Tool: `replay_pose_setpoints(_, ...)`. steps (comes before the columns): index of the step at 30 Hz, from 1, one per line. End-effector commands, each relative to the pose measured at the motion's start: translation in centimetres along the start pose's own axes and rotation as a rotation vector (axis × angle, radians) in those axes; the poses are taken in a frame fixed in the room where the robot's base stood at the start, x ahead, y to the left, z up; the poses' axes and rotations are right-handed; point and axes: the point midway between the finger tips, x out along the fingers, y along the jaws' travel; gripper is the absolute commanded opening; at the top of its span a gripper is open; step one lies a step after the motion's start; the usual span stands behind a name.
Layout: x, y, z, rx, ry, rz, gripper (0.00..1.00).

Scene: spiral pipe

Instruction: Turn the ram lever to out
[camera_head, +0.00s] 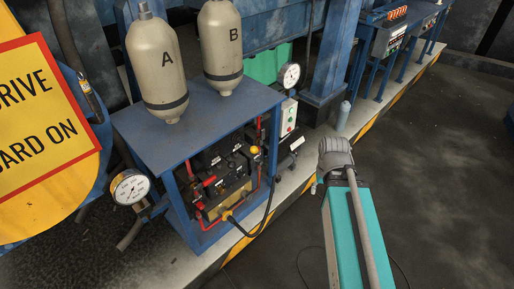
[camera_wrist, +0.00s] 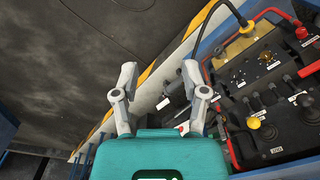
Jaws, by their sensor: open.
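A black valve block (camera_head: 228,175) with several levers sits inside the blue frame under the bottles in the head view. It fills the right side of the wrist view (camera_wrist: 265,95). The yellow knob also shows in the head view (camera_head: 255,150). Labels are too small to read, so I cannot tell which is the ram lever or its position. My gripper (camera_wrist: 160,76) is open and empty, with its fingers apart, left of the block and touching no lever.
A blue table (camera_head: 195,120) carries two grey bottles, A (camera_head: 158,70) and B (camera_head: 220,45). Gauges (camera_head: 130,187) (camera_head: 289,75) stand at its sides. Red pipes and a black cable (camera_head: 262,215) run by the block. A yellow-black edge (camera_head: 370,127) borders open dark floor (camera_head: 440,170).

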Motion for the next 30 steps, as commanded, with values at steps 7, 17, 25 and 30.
replay_pose_setpoints(7, 0.0, 0.0, 0.0, 0.000, 0.000, 0.000, 0.63)
replay_pose_setpoints(17, 1.8, -1.4, -1.3, 0.067, -0.002, -0.075, 0.83)
replay_pose_setpoints(25, 5.6, -4.6, -4.9, 0.290, -0.035, -0.303, 0.83)
replay_pose_setpoints(30, 7.7, -6.8, -7.8, 0.469, -0.095, -0.490, 0.83)
